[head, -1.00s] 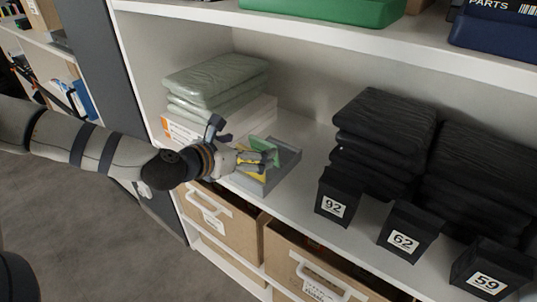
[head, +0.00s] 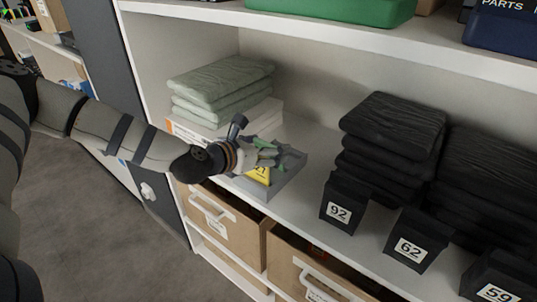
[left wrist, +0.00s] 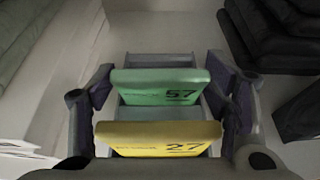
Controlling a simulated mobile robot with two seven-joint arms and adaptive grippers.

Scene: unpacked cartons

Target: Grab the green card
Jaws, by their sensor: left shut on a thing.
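The green card (left wrist: 160,87), marked 57, stands between the fingertips of my left gripper (left wrist: 160,78) in the left wrist view. The fingers press on its left and right edges, so the gripper is shut on it. A yellow card (left wrist: 158,138), marked 27, stands nearer the palm, in front of the green one. In the head view my left gripper (head: 266,155) is over a grey tray (head: 287,180) on the shelf, with the yellow card (head: 258,174) just below it. The fingers partly hide the green card there. My right gripper is not in view.
Folded pale green cloths (head: 222,85) lie on a white box left of the tray. Black folded stacks (head: 392,130) and numbered black boxes (head: 342,205) stand to the right. An upper shelf (head: 330,27) overhangs. Cardboard drawers (head: 235,235) are below. Shelf space right of the tray is clear.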

